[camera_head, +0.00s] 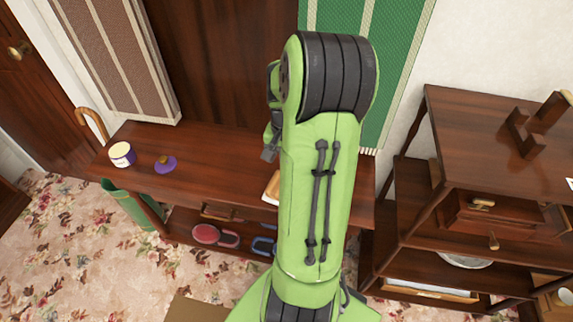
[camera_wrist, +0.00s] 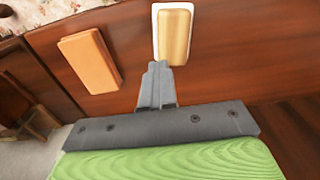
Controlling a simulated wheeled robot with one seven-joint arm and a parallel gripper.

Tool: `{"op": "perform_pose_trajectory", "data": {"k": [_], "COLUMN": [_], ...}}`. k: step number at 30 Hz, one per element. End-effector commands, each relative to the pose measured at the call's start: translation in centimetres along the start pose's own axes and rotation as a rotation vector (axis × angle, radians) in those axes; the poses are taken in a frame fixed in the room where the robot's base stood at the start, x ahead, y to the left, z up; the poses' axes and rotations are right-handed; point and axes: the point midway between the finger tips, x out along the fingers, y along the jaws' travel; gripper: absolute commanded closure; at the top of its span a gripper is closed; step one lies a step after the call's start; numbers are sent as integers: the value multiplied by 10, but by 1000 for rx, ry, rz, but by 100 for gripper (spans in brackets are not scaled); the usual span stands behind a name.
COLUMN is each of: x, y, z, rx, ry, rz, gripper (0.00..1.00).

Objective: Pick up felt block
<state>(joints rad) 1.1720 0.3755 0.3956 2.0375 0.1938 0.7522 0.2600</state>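A block with a light wood-coloured top and a white layer beneath (camera_wrist: 174,34) lies on the brown wooden table at the top of the wrist view. It looks like the felt block, though I cannot tell its material. My gripper (camera_wrist: 158,66) points at its near end, with the fingers close together and nothing visible between them. I cannot tell whether the fingertips touch the block. In the camera_head view my gripper (camera_head: 268,153) is small and partly hidden by my arm. A pale edge of a block (camera_head: 272,188) shows beside my arm there.
An orange-tan block (camera_wrist: 90,62) lies left of the wood-topped block. On the table (camera_head: 215,160) stand a white and purple cup (camera_head: 122,154) and a purple item (camera_head: 165,164). A shelf unit (camera_head: 470,130) stands to the right.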

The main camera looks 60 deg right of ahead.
Motion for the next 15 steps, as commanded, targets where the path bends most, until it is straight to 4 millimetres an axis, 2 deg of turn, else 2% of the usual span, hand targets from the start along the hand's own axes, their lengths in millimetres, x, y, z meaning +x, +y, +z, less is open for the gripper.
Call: {"op": "perform_pose_trajectory", "data": {"k": [7, 15], "x": [-2, -3], "y": [0, 0], "z": [-1, -1], "rx": [1, 2], "ry": [3, 6], "rz": [-1, -1], "gripper": [99, 58]}}
